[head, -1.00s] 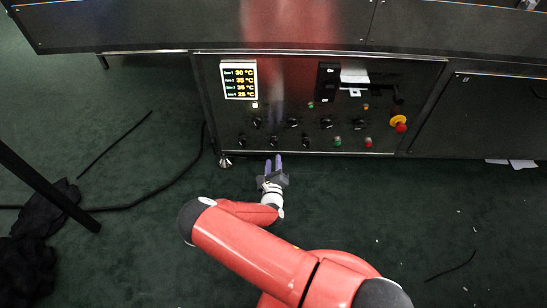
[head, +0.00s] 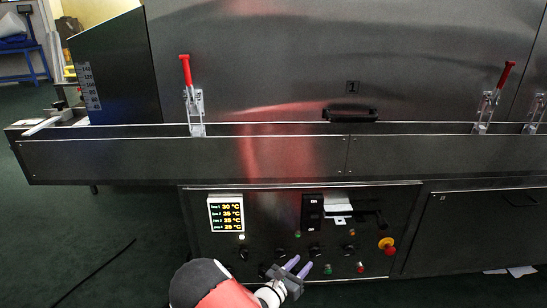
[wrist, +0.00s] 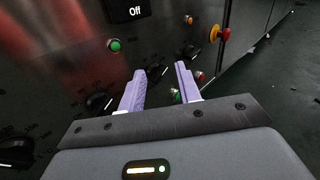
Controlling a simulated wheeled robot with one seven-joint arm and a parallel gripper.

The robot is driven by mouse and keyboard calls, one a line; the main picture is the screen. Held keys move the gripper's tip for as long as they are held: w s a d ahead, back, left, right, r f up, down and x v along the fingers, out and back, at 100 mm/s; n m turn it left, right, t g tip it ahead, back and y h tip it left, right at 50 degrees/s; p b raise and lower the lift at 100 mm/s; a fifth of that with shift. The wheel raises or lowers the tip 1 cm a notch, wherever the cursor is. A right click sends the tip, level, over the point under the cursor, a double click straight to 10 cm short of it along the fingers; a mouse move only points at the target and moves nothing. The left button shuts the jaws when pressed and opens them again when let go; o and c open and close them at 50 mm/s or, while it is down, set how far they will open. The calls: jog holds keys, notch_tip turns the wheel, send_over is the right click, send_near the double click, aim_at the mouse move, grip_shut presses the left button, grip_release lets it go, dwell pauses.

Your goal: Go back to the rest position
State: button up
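My gripper (head: 297,267) is at the lower middle of the head view, in front of the dryer's control panel (head: 272,222). Its two purple fingers stand apart with nothing between them, as the wrist view also shows (wrist: 160,84). The wrist view looks along the panel, with a green button (wrist: 114,45), black knobs (wrist: 99,102) and a red and yellow emergency stop (wrist: 220,33). The fingers appear apart from the panel, though the exact gap is hard to tell. The zone display (head: 226,213) reads 30, 35, 35 and 35 °C.
The steel dryer body (head: 265,60) spans the view above the panel. Red-handled clamps (head: 186,75) and a black handle (head: 350,115) are on its front. A dark cable (head: 95,272) lies on the green floor at left. The floor at left is otherwise mostly clear.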

jog(key=s+d+r+m+g+y, duration=0.2)
jog(key=s+d+r+m+g, duration=1.05)
jog(key=s+r+m, duration=0.4)
jog(key=s+a+r+m+t+y+p, duration=0.1)
jog(key=s+a+r+m+t+y, duration=0.3)
jog(key=s+r+m+y, duration=0.5)
jog(key=s+a+r+m, duration=0.1)
jog(key=s+r+m, duration=0.2)
jog(key=s+r, duration=0.2)
jog(key=shift+s+a+y+p, duration=0.15)
jog(key=shift+s+y+p, duration=0.2)
jog(key=shift+s, duration=0.5)
jog(key=shift+r+m, duration=0.1)
jog(key=shift+m, duration=0.15)
